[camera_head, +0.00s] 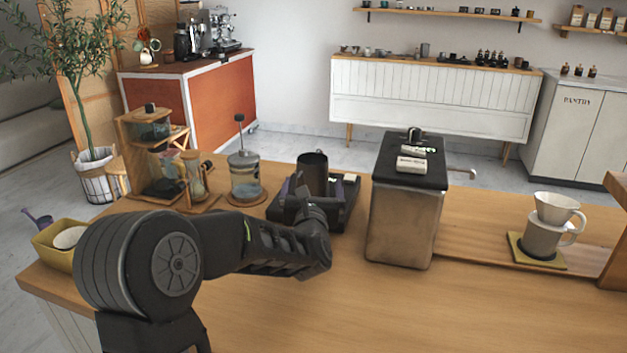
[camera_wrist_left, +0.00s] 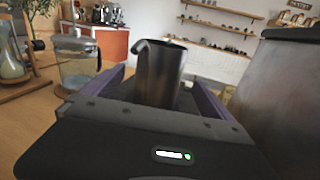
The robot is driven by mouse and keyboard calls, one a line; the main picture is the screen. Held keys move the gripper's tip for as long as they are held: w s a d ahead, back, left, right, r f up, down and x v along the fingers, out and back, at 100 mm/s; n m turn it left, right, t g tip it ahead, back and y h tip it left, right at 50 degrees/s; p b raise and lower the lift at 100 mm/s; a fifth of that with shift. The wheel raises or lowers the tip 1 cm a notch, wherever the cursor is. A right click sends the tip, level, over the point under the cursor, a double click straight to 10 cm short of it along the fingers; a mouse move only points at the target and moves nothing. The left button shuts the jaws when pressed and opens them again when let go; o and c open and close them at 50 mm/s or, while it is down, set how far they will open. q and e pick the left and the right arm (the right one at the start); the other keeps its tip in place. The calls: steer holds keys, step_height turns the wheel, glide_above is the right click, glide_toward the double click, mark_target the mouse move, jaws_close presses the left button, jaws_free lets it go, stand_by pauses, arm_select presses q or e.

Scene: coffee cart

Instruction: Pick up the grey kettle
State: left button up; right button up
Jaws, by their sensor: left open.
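The grey kettle (camera_head: 312,170) is a dark, open-topped metal vessel with a spout. It stands upright on a black base on the wooden counter, just beyond my left gripper (camera_head: 308,193). In the left wrist view the kettle (camera_wrist_left: 162,72) is centred between the two purple-edged fingers of my left gripper (camera_wrist_left: 157,80). The gripper is open, with one finger on each side of the kettle. I cannot tell whether either finger touches it. The kettle's lower part is hidden behind the gripper body. My right gripper is not in view.
A tall metal box with a black top (camera_head: 408,215) stands close to the right of the kettle. A glass French press (camera_head: 245,175) stands left on a round mat. A white dripper on a cup (camera_head: 552,225) is far right. The counter's front (camera_head: 420,310) is clear.

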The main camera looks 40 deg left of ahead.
mark_target(313, 176)
arm_select(q)
steer(key=shift+w+a, duration=0.2)
steer(key=shift+w, duration=0.1)
steer(key=p+x, duration=0.1)
steer(key=x, duration=0.3)
steer(key=shift+w+a+p, duration=0.25)
steer(key=shift+a+p, duration=0.05)
steer(key=shift+p, duration=0.05)
steer(key=shift+w+a+f, duration=0.1)
steer(key=shift+w, duration=0.15)
steer(key=c, duration=2)
